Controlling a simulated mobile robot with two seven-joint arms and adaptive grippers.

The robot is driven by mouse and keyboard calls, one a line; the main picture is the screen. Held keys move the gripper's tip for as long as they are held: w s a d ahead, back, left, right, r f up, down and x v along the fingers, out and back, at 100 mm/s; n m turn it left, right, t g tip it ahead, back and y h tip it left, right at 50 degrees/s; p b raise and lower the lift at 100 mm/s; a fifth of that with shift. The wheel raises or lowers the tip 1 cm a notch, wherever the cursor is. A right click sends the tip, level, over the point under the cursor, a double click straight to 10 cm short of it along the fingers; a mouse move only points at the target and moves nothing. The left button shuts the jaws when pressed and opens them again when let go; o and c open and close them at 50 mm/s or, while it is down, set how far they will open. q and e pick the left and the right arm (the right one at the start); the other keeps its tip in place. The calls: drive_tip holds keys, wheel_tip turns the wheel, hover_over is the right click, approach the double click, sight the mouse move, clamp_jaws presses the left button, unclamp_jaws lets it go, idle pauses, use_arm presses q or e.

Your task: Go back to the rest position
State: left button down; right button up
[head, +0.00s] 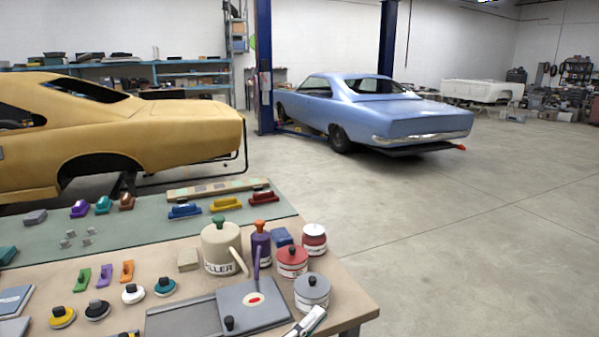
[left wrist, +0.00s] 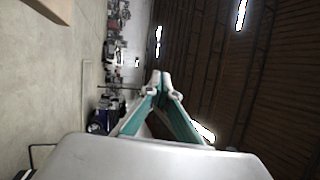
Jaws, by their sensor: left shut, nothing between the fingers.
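My left gripper (head: 310,318) shows at the bottom edge of the head view, in front of the bench's front right corner. Only a small pale part of it is visible there. In the left wrist view its two fingers (left wrist: 160,76), grey with green inner sides, meet at the tips and hold nothing. That view looks out sideways over the hall, with the floor at left and the dark roof at right. My right gripper is in neither view.
The workbench (head: 352,296) carries a filler can (head: 221,249), several tins, a grey plate (head: 272,312), sanding blocks and small knobbed discs. A grey tin (head: 312,291) stands close to my left gripper. A tan car shell (head: 180,130) and a blue one (head: 400,118) stand beyond. Floor at right is clear.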

use_arm(q)
drive_tip(key=s+a+f+n+y, duration=0.2)
drive_tip(key=a+f+n+y, duration=0.4)
drive_tip(key=f, duration=0.4)
drive_tip(key=s+a+f+n+y, duration=0.2)
drive_tip(key=a+f+n+y, duration=0.1)
drive_tip(key=a+f+n, duration=0.6)
drive_tip(key=s+a+f+n+g+y, duration=0.4)
drive_tip(key=s+a+f+n, duration=0.3)
drive_tip(key=s+a+f, duration=0.3)
drive_tip(key=s+f, duration=0.4)
drive_tip(key=f, duration=0.1)
drive_tip(key=shift+s+f+n, duration=0.25)
drive_tip(key=shift+f+n, duration=0.05)
drive_tip(key=shift+f, duration=0.05)
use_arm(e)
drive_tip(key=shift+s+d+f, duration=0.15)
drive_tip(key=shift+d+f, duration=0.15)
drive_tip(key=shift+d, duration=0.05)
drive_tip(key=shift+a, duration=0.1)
